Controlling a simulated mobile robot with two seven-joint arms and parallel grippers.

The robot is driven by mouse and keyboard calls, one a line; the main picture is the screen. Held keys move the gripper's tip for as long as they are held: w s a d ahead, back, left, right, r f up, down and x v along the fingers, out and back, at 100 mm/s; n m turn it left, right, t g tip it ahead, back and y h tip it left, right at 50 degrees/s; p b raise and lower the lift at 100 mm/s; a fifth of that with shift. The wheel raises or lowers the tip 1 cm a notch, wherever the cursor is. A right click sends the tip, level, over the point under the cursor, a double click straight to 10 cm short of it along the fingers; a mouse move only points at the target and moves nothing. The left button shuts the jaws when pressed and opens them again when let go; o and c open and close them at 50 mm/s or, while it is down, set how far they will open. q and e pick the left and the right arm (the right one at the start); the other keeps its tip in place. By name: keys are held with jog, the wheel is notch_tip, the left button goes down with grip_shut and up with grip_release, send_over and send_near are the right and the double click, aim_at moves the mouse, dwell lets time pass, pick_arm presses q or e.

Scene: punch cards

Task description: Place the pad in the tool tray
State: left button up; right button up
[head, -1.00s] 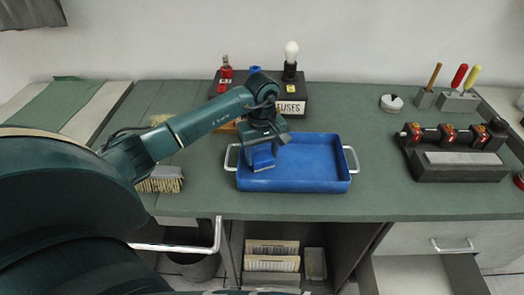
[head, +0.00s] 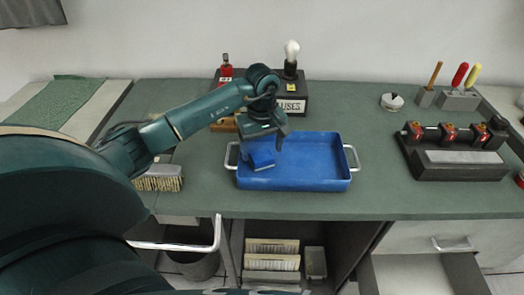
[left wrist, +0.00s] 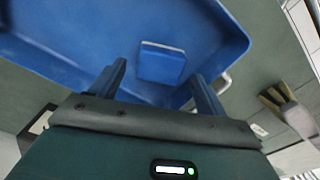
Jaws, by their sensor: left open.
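The pad (head: 262,161) is a small blue block with a pale edge. It lies inside the left part of the blue tool tray (head: 315,182), which has a metal handle at each end. In the left wrist view the pad (left wrist: 161,66) shows against the blue tray floor (left wrist: 75,40), between the two spread fingers and apart from them. My left gripper (head: 266,139) is open and empty, just above the pad, and partly covers its upper side in the head view. My right gripper is not in view.
A fuse box (head: 293,106) with a bulb stands behind the tray. A brush (head: 160,178) lies to its left. A rack with red clamps (head: 449,136) and a tool holder (head: 458,101) stand at the right. The bench between tray and rack is clear.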

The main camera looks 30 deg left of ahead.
aim_at(262, 155)
pick_arm(q)
notch_tip(262, 155, up, 10)
jog(key=b, duration=0.1)
jog(key=shift+r+b, duration=0.25)
jog(key=shift+b, duration=0.05)
jog(key=shift+s, duration=0.1)
